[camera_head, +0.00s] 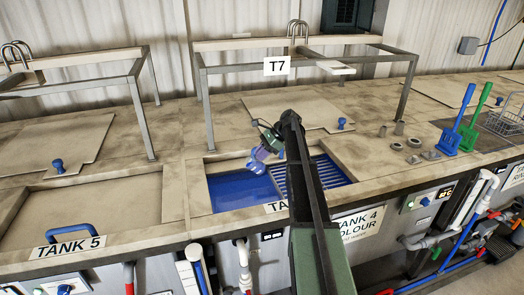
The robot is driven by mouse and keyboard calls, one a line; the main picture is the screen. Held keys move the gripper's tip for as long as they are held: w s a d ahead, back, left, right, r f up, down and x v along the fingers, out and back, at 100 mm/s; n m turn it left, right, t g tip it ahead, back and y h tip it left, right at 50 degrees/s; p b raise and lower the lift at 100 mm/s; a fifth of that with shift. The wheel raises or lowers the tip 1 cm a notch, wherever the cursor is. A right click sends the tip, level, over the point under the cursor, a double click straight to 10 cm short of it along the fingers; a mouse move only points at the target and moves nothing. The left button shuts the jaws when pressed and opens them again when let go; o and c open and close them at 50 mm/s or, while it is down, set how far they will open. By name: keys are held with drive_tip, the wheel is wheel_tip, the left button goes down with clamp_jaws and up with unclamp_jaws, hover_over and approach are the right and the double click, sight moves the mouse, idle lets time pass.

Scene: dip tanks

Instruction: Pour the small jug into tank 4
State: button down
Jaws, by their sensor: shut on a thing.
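My gripper (266,141) is shut on the small jug (261,160), a pale purple vessel. It holds the jug over the back part of an open tank of blue liquid (238,191). The jug looks tilted; whether anything runs out of it is too small to tell. The tank's rim plate (277,207) reads "TA" before my arm hides the rest. A front panel sign (358,222) below it reads "TANK 4" and "COLOUR", partly covered by my arm.
A blue slatted rack (335,171) lies in the tank's right part. Tank 5 (90,212) is covered at left.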

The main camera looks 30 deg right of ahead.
sight(249, 157)
drive_tip(key=shift+a+r+h+p, duration=0.3)
drive_tip(key=shift+a+h+p, duration=0.1)
drive_tip(key=shift+h+p, duration=0.45)
drive_tip(key=shift+w+a+f+g+h+p, duration=0.15)
drive_tip(key=shift+a+g+h+p, duration=0.3)
drive_tip(key=shift+h, duration=0.3)
drive_tip(key=h, duration=0.1)
drive_tip(key=a+h, duration=0.1)
drive_tip(key=a+h+p, duration=0.1)
drive_tip(key=shift+w+f+g, duration=0.3)
drive_tip(key=shift+g, duration=0.05)
drive_tip(key=shift+w+a+f+h, duration=0.15)
drive_tip(key=shift+a+h, duration=0.4)
drive_tip(key=shift+h, duration=0.35)
drive_tip(key=a+h, duration=0.1)
drive_tip(key=a+g+h+b, duration=0.1)
drive_tip(key=h, duration=0.1)
drive_tip(key=a+h, duration=0.1)
drive_tip(key=shift+w+a+h+b, duration=0.1)
drive_tip(key=shift+w+h+b, duration=0.2)
drive_tip(key=shift+w+h, duration=0.1)
